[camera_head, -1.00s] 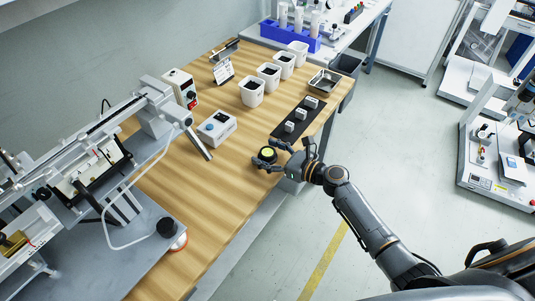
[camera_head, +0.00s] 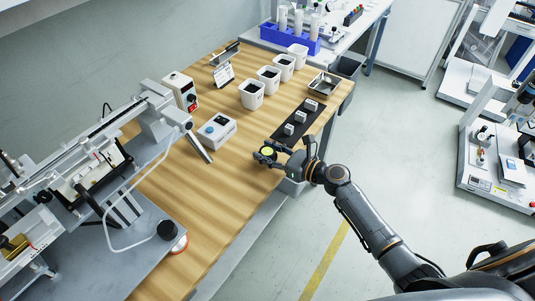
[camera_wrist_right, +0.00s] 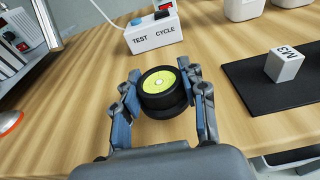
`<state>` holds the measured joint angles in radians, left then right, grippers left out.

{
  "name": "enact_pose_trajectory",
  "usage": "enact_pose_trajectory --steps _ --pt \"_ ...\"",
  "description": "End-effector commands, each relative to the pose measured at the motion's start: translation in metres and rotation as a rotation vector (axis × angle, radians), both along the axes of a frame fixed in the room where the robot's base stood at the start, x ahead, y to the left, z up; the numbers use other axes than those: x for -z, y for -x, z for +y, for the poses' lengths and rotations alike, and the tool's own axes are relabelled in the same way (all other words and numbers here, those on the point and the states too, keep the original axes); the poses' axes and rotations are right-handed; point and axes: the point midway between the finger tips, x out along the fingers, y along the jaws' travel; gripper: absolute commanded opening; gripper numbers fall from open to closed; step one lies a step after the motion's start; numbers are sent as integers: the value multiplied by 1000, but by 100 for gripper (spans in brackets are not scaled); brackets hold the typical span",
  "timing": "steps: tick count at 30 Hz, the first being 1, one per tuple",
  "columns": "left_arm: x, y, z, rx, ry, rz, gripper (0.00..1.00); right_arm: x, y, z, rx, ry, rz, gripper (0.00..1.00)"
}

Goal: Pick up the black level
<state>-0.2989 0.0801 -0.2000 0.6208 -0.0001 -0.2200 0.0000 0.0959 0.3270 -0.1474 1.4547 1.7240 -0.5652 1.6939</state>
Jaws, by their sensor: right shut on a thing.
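The black level (camera_head: 268,153) is a round black puck with a yellow-green top. It is at the front right part of the wooden table (camera_head: 205,222). My right gripper (camera_head: 267,155) is shut on it, with one finger on each side. In the right wrist view the level (camera_wrist_right: 160,86) sits between the fingertips of the gripper (camera_wrist_right: 160,90), its yellow face up. Whether it touches the table is hard to tell. My left gripper is not in view.
A dark mat (camera_head: 305,120) with several small light blocks lies beyond the gripper. A white test-cycle box (camera_head: 216,130) stands to the left. White bins (camera_head: 252,94) and a metal tray (camera_head: 324,84) are farther back. The wood left of the gripper is clear.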

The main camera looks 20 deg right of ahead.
Motion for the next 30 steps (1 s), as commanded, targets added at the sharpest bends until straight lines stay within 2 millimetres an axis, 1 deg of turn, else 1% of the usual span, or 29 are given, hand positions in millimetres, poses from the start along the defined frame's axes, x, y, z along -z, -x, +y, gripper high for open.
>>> enact_pose_trajectory --steps 1,2,5,9,11,12,15,18,21,25,30 --pt "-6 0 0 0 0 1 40 -13 0 0 -1 1 -5 9" --pt "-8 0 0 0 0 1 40 -19 0 -1 -1 2 -4 9" --pt "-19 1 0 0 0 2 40 -36 16 4 -2 3 -1 9" --pt "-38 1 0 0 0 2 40 -72 43 11 -3 2 -3 9" --pt "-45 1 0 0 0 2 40 -84 56 14 -4 2 -1 9" --pt "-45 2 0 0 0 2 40 -84 68 17 -3 -1 3 9" --pt "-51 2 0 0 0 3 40 -94 91 23 -2 -1 2 9" --pt "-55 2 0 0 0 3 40 -102 109 28 -1 -1 1 9" --pt "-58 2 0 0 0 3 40 -108 122 31 0 -1 1 9" --pt "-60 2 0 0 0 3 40 -112 132 33 1 -2 0 9" --pt "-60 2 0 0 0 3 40 -113 136 34 1 -1 -2 9"
